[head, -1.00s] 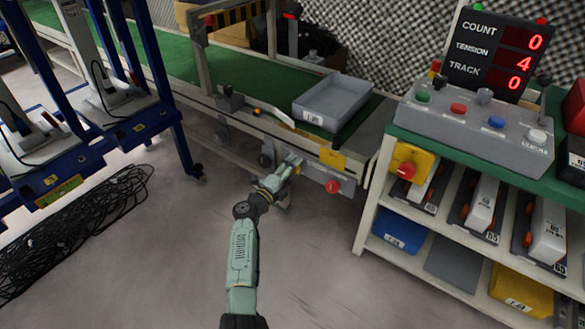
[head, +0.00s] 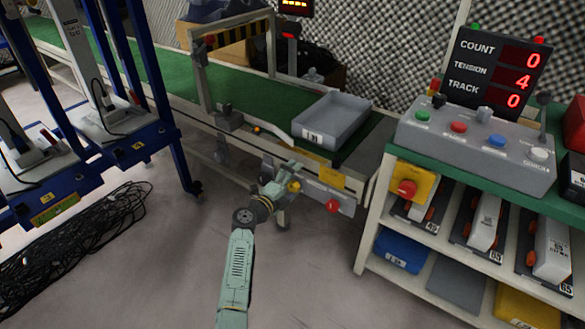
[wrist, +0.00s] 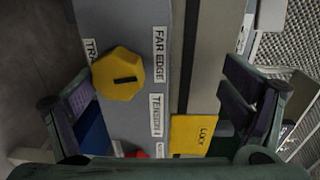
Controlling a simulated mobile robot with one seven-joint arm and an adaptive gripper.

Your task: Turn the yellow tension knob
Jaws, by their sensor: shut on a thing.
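The yellow tension knob (wrist: 118,73) is a faceted knob with a dark slot mark, on a grey panel beside FAR EDGE and TENSION labels. In the head view the knob (head: 294,186) shows at my gripper (head: 277,176), on the side of the conveyor. In the wrist view the knob lies between the fingers of my gripper (wrist: 162,92), nearer the left one. My gripper is shut on the knob, though the fingers look wide apart and their contact is not clear. The display (head: 497,68) reads COUNT 0, TENSION 4, TRACK 0.
A red knob (head: 332,206) and a yellow LOCK plate (wrist: 193,135) are close by on the conveyor side. A grey bin (head: 332,120) rests on the green belt. A shelf with a button box (head: 475,145) stands right. Black cables (head: 75,235) lie on the floor left.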

